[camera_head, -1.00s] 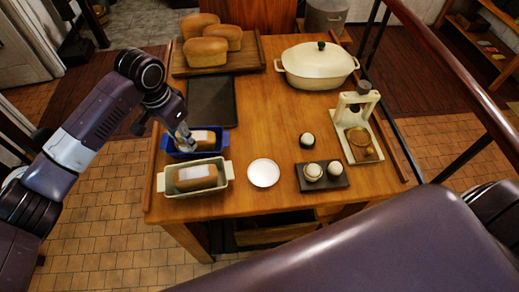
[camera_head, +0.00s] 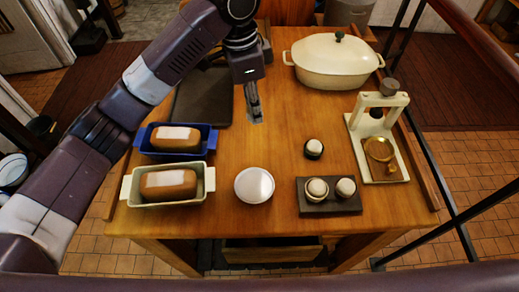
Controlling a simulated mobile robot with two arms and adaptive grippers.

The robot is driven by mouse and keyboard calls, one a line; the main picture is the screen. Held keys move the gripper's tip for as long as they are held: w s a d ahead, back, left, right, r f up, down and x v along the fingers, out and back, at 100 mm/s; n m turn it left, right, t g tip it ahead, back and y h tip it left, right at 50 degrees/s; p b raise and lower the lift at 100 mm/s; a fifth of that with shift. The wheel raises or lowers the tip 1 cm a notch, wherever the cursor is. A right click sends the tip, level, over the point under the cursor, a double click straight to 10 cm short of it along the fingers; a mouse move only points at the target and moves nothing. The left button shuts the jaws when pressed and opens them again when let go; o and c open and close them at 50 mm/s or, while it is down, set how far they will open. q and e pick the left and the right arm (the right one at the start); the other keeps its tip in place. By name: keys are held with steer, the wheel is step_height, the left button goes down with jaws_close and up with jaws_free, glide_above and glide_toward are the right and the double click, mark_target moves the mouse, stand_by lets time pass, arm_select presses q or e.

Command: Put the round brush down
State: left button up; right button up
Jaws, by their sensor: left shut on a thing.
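My left gripper (camera_head: 254,112) is over the middle of the wooden table (camera_head: 285,120), pointing down with its fingers close together. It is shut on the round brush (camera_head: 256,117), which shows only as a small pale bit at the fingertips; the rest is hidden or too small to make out. I cannot tell whether the brush touches the table. My right gripper is not in view.
A blue loaf pan (camera_head: 213,145) and a cream loaf pan (camera_head: 209,185), each holding a loaf, stand at left. A white dish (camera_head: 254,185), dark tray (camera_head: 330,208), loose round piece (camera_head: 314,149), cream stand (camera_head: 356,130) and lidded pot (camera_head: 330,65) surround bare wood.

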arm_select(q)
steer(key=p, duration=0.2)
glide_above(255, 155)
step_height(255, 155, down, 12)
steer(key=shift+a+r, duration=0.15)
steer(key=shift+r, duration=0.05)
steer(key=shift+f, duration=2.4)
steer(key=shift+s, duration=0.1)
steer(key=o, duration=1.1)
steer(key=shift+f, duration=0.15)
steer(key=shift+r, duration=0.25)
steer(key=r, duration=0.4)
steer(key=a+r+b, duration=0.1)
steer(key=r, duration=0.6)
steer(key=shift+s+a+r, duration=0.15)
steer(key=shift+s+r, duration=0.15)
steer(key=shift+r, duration=0.1)
